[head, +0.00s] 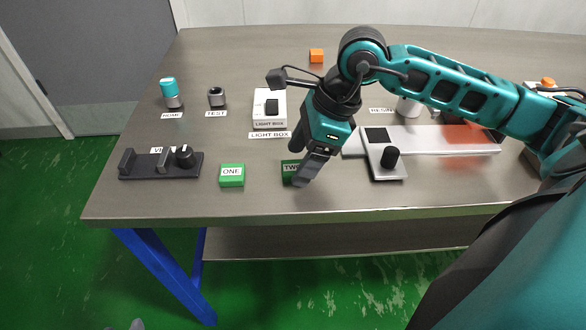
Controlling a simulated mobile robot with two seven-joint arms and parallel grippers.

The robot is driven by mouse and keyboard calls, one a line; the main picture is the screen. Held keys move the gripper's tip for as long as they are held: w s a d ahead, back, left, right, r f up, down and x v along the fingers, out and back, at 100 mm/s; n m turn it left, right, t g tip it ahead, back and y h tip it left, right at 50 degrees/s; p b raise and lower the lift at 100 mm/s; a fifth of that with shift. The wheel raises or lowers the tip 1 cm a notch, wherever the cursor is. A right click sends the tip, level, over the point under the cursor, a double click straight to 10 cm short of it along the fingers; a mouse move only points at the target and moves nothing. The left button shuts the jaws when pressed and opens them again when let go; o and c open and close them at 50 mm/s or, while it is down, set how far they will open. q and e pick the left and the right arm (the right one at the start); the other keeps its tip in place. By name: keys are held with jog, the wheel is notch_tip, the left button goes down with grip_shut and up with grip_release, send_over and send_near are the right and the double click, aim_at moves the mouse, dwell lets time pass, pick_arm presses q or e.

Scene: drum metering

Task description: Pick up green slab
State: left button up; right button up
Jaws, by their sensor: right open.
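Two green slabs lie near the table's front edge. The green slab labelled ONE (232,180) is in full view, left of my right gripper. The green slab labelled TWO (287,178) is partly hidden behind my right gripper (298,166). That gripper points down at the slab TWO with its fingers open. I cannot tell whether the fingers are around the slab or just above it. My left gripper does not show.
A black fixture with a knob (135,172) stands left of the slabs. A white light box (270,108) is behind them. A white device with a black knob (384,170) and a long pale plate (455,142) are to the right. Bare table lies between ONE and the fixture.

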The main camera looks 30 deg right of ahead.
jog(key=shift+w+a+f, duration=0.1)
jog(key=shift+a+f, duration=0.1)
jog(key=shift+f, duration=0.3)
jog(key=c, duration=1.1)
jog(key=shift+r, duration=0.1)
